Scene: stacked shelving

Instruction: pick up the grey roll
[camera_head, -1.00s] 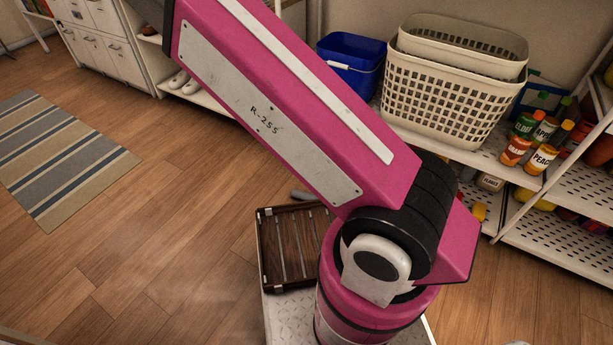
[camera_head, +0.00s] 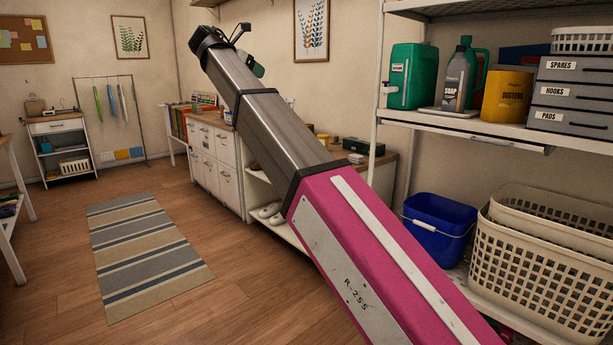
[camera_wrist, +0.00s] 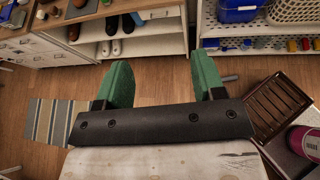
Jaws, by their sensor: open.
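A small grey cylinder (camera_wrist: 230,78), which looks like the grey roll, lies on the wood floor in the wrist view, just right of my right finger and left of the slatted brown tray. Part of it may be hidden behind the finger. It does not show in the head view now. My gripper (camera_wrist: 163,75) has its two green fingers wide apart with only floor and shelf between them. The fingers are apart from the grey cylinder. In the head view my raised arm reaches toward the back, with a bit of green at its far end.
A slatted brown tray (camera_wrist: 278,104) sits on my base. A shelf unit at right holds a blue bucket (camera_head: 438,228), cream baskets (camera_head: 545,260) and a green canister (camera_head: 411,77). White cabinets (camera_head: 211,152) stand behind. A striped rug (camera_head: 145,250) lies on open floor.

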